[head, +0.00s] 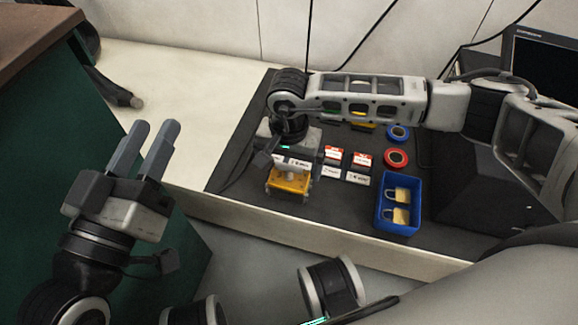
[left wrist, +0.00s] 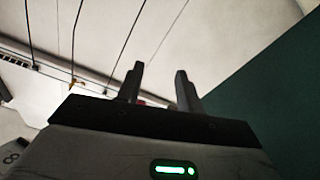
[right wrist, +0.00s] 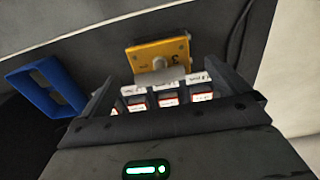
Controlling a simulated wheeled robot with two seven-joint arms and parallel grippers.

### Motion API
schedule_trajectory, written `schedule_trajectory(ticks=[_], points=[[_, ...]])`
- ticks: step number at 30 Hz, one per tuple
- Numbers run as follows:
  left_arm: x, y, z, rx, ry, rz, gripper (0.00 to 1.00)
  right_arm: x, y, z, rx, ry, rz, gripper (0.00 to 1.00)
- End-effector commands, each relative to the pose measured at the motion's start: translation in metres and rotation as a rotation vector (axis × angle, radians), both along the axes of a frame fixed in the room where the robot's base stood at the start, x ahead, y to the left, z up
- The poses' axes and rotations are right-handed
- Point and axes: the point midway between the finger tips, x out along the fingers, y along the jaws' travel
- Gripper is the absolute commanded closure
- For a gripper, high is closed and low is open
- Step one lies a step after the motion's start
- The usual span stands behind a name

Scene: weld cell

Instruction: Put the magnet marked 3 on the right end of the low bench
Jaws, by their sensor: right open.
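A yellow block-shaped magnet (head: 289,183) lies on the dark mat near its front edge. In the right wrist view the magnet (right wrist: 160,55) carries a 3 and a pale knob. My right gripper (right wrist: 164,84) is open and empty; it points down at the magnet, which shows just beyond and between its fingers. In the head view the right gripper's body hides part of the magnet's far side. My left gripper (head: 155,130) is open and empty, raised at the left, away from the mat. I cannot tell which surface is the low bench.
The mat (head: 240,150) lies on a pale surface (head: 180,95). Red-and-white boxes (head: 362,159) stand beside the magnet. A blue bin (head: 398,232) holds padlocks. Red tape (head: 396,158) and blue tape (head: 398,133) lie farther right. A green cabinet with a brown top (head: 35,30) stands left.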

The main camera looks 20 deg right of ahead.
Motion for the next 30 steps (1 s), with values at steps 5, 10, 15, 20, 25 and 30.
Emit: schedule_trajectory(ticks=[5,10,15,20,25,30], points=[[-0.013,-0.005,-0.019,-0.057,0.215,-0.029,0.64,0.001,0.0,0.046,0.0,-0.005,-0.001,0.0],[-0.02,-0.007,-0.03,-0.062,0.305,-0.04,0.64,0.001,0.0,0.074,0.0,-0.004,0.0,0.0],[-0.019,-0.006,-0.033,-0.034,0.306,-0.032,0.64,0.001,-0.001,0.087,-0.001,-0.001,-0.002,0.0],[-0.019,-0.006,-0.034,-0.028,0.305,-0.03,0.64,0.0,-0.001,0.089,-0.001,-0.001,-0.002,0.0],[-0.019,-0.006,-0.035,-0.029,0.304,-0.03,0.64,0.0,-0.001,0.088,-0.001,-0.001,-0.002,0.0],[-0.019,-0.006,-0.035,-0.029,0.304,-0.03,0.64,0.0,-0.001,0.088,-0.001,-0.001,-0.002,0.0]])
